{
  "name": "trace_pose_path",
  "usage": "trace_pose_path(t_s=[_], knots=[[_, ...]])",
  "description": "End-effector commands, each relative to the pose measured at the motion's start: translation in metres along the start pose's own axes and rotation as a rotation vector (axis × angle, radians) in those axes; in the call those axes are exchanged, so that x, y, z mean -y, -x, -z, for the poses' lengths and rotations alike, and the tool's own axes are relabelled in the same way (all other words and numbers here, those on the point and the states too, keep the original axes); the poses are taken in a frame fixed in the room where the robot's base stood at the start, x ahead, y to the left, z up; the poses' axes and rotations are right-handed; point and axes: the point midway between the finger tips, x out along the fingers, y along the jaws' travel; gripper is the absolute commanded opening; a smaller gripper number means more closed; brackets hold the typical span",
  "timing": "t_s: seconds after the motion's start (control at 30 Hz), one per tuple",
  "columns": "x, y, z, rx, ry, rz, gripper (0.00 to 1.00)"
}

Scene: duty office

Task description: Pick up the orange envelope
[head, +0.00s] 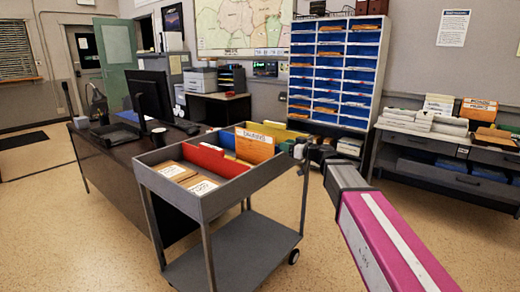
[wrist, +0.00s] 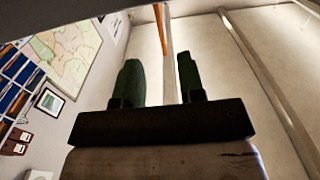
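An orange envelope (head: 254,146) with a white label along its top stands upright in the grey cart's top tray (head: 218,203), behind a red divider (head: 207,160). My gripper (head: 299,151) is small and dark in the head view, just right of the envelope near the tray's right corner. In the wrist view my gripper (wrist: 160,82) has two dark green fingers spread apart, with nothing held between them. A thin orange strip (wrist: 161,28) shows beyond the fingers; I cannot tell whether it is the envelope.
Brown envelopes (head: 186,178) lie in the tray's front part, and a yellow divider (head: 270,131) stands at the back. A desk (head: 112,150) with a monitor is left of the cart. Mail shelves (head: 335,65) and a side table (head: 450,145) stand behind.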

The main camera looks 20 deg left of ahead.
Motion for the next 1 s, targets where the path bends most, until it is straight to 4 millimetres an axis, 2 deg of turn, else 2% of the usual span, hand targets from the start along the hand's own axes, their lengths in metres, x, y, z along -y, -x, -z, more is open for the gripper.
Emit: trace_pose_path(t_s=[0.03,0.2,0.47,0.7,0.8,1.0], knots=[[-0.001,-0.010,0.000,0.001,0.000,0.002,0.36],[-0.001,-0.034,-0.001,0.001,-0.001,0.002,0.36],[-0.001,-0.050,-0.005,0.002,-0.001,0.000,0.36],[0.000,-0.083,-0.010,0.002,-0.001,0.000,0.36],[0.001,-0.090,-0.010,0.002,-0.001,0.000,0.36],[0.001,-0.089,-0.010,0.002,-0.001,0.000,0.36]])
